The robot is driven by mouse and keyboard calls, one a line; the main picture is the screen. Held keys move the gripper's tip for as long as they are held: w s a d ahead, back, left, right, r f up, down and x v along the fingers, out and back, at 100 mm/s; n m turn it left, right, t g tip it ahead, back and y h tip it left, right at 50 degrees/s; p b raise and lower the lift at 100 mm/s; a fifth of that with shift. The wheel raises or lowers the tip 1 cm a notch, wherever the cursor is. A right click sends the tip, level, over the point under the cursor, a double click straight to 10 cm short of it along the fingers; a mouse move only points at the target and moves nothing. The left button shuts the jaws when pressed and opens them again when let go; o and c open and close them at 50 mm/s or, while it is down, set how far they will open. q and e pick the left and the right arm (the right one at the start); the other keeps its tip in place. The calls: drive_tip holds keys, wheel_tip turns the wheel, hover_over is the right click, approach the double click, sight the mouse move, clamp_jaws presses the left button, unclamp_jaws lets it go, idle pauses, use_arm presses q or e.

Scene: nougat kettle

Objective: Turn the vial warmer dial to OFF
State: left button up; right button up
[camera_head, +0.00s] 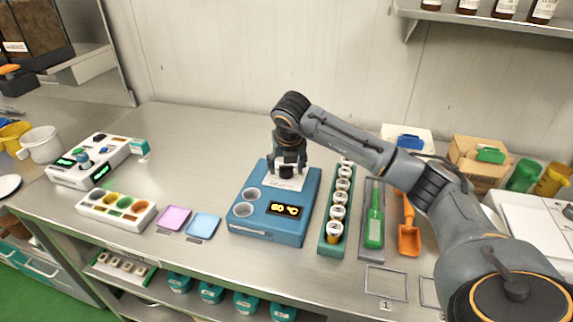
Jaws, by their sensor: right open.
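The vial warmer (262,232) is a blue box near the middle of the bench. Its display (285,209) is lit and reads 60 °C, and two round wells (243,209) are on its left side. My right gripper (287,172) points down over the back part of the warmer's top, at a white label plate (284,184). The gripper is open. Its fingers cover the dial area, so I cannot tell the dial's setting or whether the fingers touch it. My left gripper is not in view.
A green rack of capped vials (329,240) stands close right of the warmer. A green-handled tool (374,222) and an orange scoop (409,240) lie further right. Pink (173,217) and blue (203,225) pads lie to the left. The bench behind the warmer's left is clear.

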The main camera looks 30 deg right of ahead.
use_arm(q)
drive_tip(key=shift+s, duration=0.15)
use_arm(e)
drive_tip(key=shift+c, duration=0.3)
drive_tip(key=c, duration=1.1)
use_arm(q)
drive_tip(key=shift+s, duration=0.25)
